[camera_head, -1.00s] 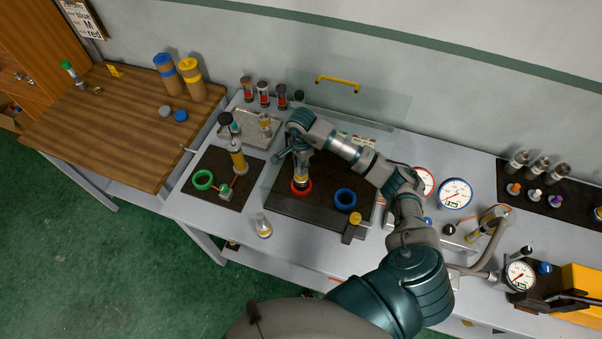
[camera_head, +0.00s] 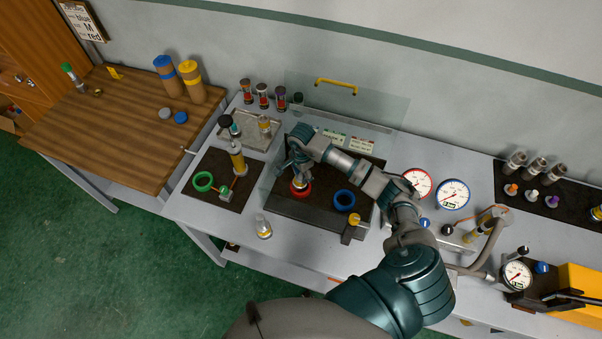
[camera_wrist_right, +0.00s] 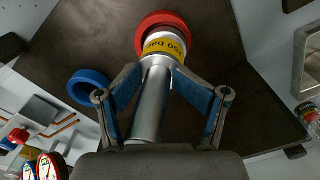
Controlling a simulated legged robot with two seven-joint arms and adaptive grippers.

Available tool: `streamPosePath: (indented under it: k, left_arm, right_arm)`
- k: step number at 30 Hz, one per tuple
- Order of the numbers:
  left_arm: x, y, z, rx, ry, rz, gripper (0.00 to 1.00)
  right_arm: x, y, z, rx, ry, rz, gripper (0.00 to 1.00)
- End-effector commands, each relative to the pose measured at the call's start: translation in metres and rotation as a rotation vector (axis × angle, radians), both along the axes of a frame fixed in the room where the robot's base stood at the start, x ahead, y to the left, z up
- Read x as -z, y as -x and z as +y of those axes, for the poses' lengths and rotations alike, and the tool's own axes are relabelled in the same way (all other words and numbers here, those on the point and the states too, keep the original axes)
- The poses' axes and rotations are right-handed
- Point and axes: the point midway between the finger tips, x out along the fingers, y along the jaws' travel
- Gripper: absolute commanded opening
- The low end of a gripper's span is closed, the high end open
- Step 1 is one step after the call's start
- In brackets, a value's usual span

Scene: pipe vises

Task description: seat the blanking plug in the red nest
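The blanking plug, a silver cylinder with a yellow "250 bar" band, stands at the red nest (camera_head: 302,194). In the right wrist view the plug (camera_wrist_right: 150,105) has its banded end inside the outline of the red ring (camera_wrist_right: 152,20); its depth there is hidden. My right gripper (camera_head: 298,172) is over the nest. In its wrist view, the blue-padded fingers (camera_wrist_right: 160,74) straddle the plug, tips beside the band and pads spread away from the body; they look open, though light tip contact cannot be ruled out. My left gripper is not in view.
A blue ring (camera_head: 345,200) sits right of the red nest on the dark plate (camera_head: 300,213). A green ring (camera_head: 203,181) and a yellow cylinder (camera_head: 237,162) stand left. A clear shield (camera_head: 365,98) rises behind.

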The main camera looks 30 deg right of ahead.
Motion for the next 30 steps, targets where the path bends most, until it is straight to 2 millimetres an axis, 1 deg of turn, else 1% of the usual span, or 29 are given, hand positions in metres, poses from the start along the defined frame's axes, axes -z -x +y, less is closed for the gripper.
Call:
streamPosePath:
  k: [9,11,13,17,21,24,27,30]
  left_arm:
    - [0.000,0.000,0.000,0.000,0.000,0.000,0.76]
    - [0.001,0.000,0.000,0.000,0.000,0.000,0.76]
    - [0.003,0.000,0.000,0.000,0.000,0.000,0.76]
    - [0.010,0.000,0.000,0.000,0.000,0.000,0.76]
    - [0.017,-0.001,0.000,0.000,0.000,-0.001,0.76]
    - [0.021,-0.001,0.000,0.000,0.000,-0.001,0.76]
    - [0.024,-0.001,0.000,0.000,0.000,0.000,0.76]
    - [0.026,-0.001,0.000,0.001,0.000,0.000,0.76]
  right_arm:
    - [-0.002,-0.002,0.000,0.002,0.000,-0.008,0.51]
    - [-0.005,-0.003,0.000,0.002,0.000,-0.009,0.51]
    - [-0.012,-0.003,-0.001,0.002,0.000,-0.011,0.51]
    - [-0.036,-0.003,-0.001,0.001,0.000,-0.015,0.51]
    - [-0.069,-0.002,-0.001,0.001,0.001,-0.016,0.51]
    - [-0.091,-0.002,-0.001,0.002,0.001,-0.015,0.51]
    - [-0.107,-0.001,-0.001,0.001,0.000,-0.013,0.51]
    - [-0.118,-0.001,-0.001,0.002,0.000,-0.012,0.51]
